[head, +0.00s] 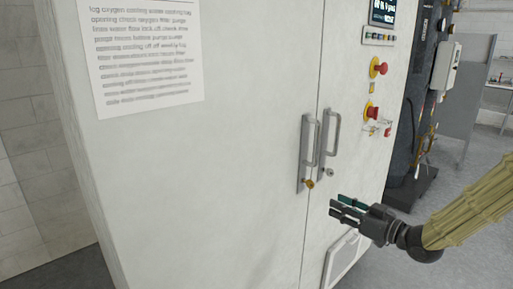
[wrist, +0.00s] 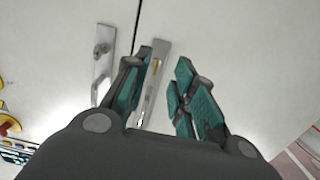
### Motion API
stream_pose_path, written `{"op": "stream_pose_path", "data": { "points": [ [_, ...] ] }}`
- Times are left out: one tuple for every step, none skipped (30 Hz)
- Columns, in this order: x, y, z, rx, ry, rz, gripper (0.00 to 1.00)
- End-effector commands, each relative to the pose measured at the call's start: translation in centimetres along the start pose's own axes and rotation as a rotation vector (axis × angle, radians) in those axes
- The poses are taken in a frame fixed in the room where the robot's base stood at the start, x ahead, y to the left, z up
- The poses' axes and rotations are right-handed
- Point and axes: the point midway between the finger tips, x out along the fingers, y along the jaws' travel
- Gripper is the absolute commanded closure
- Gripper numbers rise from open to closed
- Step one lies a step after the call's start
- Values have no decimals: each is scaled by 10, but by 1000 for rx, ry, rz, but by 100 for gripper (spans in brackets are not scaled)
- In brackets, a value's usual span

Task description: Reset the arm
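My gripper (head: 336,207) is in front of the white cabinet (head: 215,160), just below and right of its two door handles. In the wrist view my gripper (wrist: 165,60) has its teal-padded fingers spread apart, with nothing held between them. The left door handle (head: 305,150) and right door handle (head: 331,140) are upright grey bars with locks at their lower ends. In the wrist view one handle (wrist: 155,80) shows behind and between the fingers, partly covered by the left finger. The other handle (wrist: 102,62) is further left. The cabinet doors look shut.
Red emergency buttons (head: 378,67) and a small display (head: 383,11) are on the cabinet's right side. A paper notice (head: 140,55) is on the left door. A vent panel (head: 343,255) is low on the right door. Grey floor (head: 470,185) is open at right.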

Motion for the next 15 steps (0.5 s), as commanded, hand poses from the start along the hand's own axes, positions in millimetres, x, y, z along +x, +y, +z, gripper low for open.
{"op": "stream_pose_path", "data": {
  "points": [
    [3, -4, 17, 21, -40, 11, 74],
    [4, -6, 28, 36, -64, 21, 74],
    [5, -9, 44, 58, -102, 37, 74],
    [6, -12, 57, 75, -132, 49, 74],
    [6, -15, 69, 93, -160, 62, 74],
    [6, -19, 86, 113, -199, 78, 74],
    [6, -22, 99, 130, -229, 90, 74],
    [5, -26, 111, 146, -259, 102, 74],
    [3, -31, 128, 167, -297, 118, 74],
    [2, -35, 141, 183, -329, 130, 74],
    [-1, -40, 154, 197, -360, 141, 74],
    [-4, -46, 170, 217, -399, 158, 74],
    [-7, -50, 183, 231, -430, 169, 74],
    [-10, -56, 196, 245, -462, 180, 74],
    [-15, -63, 212, 264, -503, 195, 74]
  ]
}}
